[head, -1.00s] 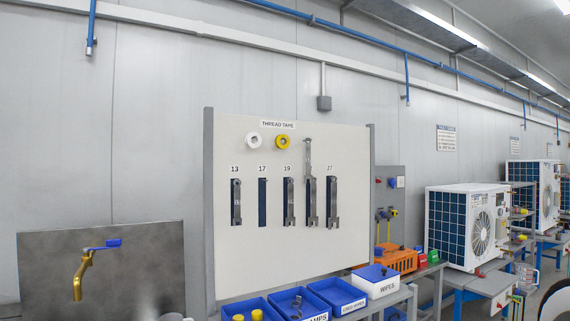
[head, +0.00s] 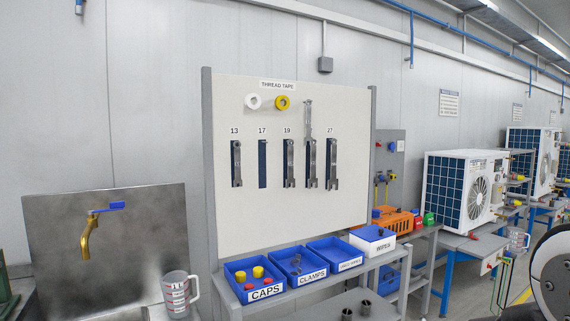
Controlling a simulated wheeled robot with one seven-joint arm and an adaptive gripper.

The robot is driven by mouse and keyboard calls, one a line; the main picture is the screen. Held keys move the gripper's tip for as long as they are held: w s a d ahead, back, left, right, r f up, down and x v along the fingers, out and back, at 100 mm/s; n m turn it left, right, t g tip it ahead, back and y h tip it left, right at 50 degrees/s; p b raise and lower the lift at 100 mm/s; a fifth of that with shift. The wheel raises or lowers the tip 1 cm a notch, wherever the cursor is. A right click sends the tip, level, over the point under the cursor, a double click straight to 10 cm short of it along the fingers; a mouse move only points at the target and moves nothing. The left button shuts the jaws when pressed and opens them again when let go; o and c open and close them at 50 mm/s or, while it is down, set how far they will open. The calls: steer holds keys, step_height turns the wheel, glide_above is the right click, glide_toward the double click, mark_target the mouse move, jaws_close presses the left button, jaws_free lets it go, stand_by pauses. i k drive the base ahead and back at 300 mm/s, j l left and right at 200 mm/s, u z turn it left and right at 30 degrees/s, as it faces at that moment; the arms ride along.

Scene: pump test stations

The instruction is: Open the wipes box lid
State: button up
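The wipes box (head: 374,246) is a white box with a blue top and the label "WIPES". It stands at the right end of the bench shelf below the tool board. Its blue lid (head: 366,232) looks closed, with a small dark spot or part on top that is too small to make out. My gripper is not in view. A rounded black and white part at the right edge looks like a piece of my own arm.
Left of the wipes box stand blue bins for caps (head: 239,287), clamps (head: 284,272) and a third (head: 346,250). An orange case (head: 393,222) is behind it to the right. The tool board (head: 290,215) rises behind the bins. A measuring jug (head: 177,294) stands near the sink.

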mark_target(372, 233)
steer(key=i+l+z, duration=0.2)
steer(key=i, duration=0.35)
steer(key=i+l+z, duration=0.15)
steer(key=i, duration=0.45)
